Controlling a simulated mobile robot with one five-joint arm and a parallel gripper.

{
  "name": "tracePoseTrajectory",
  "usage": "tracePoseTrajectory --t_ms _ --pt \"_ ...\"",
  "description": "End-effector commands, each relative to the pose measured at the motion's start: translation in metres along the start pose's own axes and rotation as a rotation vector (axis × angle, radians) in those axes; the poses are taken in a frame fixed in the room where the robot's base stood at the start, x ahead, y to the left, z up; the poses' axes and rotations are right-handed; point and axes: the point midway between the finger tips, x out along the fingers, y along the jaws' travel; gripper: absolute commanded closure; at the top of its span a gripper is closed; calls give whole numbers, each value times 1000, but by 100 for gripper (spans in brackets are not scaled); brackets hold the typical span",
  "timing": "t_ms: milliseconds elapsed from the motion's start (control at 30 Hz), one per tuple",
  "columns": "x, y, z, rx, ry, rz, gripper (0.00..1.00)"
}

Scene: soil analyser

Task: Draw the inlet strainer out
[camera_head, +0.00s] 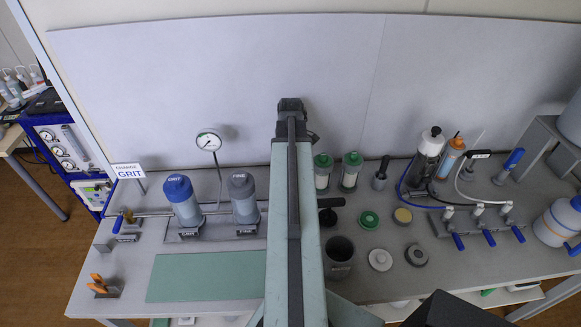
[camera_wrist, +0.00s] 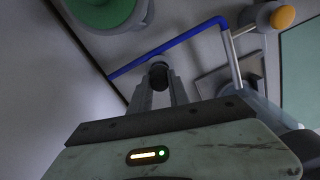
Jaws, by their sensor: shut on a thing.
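In the wrist view, my gripper (camera_wrist: 159,82) has its two grey fingers around a dark round-ended piece (camera_wrist: 158,71), which sits between the fingertips. The gripper is shut on it. I cannot tell whether this piece is the inlet strainer or its handle, as its lower part is hidden by the fingers. In the head view my arm reaches up the middle of the picture, and the fingertips and what they hold are hidden.
In the wrist view, a blue tube (camera_wrist: 180,42) passes close behind the fingers. A green round part (camera_wrist: 103,8) is at upper left and an orange knob (camera_wrist: 283,17) at upper right. In the head view, GRIT (camera_head: 181,199) and FINE (camera_head: 244,197) canisters stand left of my arm.

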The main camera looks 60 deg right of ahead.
Motion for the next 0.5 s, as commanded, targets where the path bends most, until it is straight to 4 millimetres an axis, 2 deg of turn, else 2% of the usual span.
tracePoseTrajectory --t_ms 33,500 --pt "-6 0 0 0 0 0 100" --pt "-33 0 0 -1 0 0 100"
